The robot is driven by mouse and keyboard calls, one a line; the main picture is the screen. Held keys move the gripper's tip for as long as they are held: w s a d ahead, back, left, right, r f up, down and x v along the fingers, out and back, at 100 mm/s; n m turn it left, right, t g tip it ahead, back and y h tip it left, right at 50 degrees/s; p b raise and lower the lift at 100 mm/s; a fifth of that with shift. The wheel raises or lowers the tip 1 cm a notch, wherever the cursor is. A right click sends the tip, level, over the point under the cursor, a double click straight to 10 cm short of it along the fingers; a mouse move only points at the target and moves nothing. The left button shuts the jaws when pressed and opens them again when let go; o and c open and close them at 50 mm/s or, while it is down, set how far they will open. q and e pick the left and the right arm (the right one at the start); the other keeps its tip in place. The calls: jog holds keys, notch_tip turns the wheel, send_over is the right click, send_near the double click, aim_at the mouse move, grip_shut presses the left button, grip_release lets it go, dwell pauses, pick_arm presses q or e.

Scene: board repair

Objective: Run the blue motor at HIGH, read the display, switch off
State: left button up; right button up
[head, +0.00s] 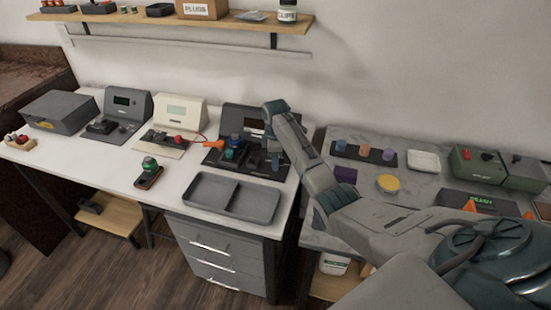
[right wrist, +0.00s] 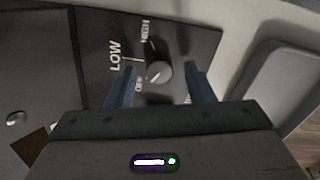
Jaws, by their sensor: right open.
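The blue motor (head: 236,139) stands on the black test station (head: 213,157) in the head view. The station's display (head: 254,126) shows at the back, partly covered by my right arm, and its reading is too small to tell. In the right wrist view, a dark knob (right wrist: 159,71) sits on a panel marked OFF, LOW and HIGH. Its white mark points down-left, towards OFF. My right gripper (right wrist: 158,80) is open and empty, its blue fingers spread either side of the knob. My left gripper is not in view.
A grey two-part tray (head: 233,197) lies in front of the station. A cream station (head: 183,112) stands beside the black one. My right arm crosses over the right-hand table.

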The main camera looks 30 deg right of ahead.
jog(key=shift+f, duration=0.3)
jog(key=c, duration=1)
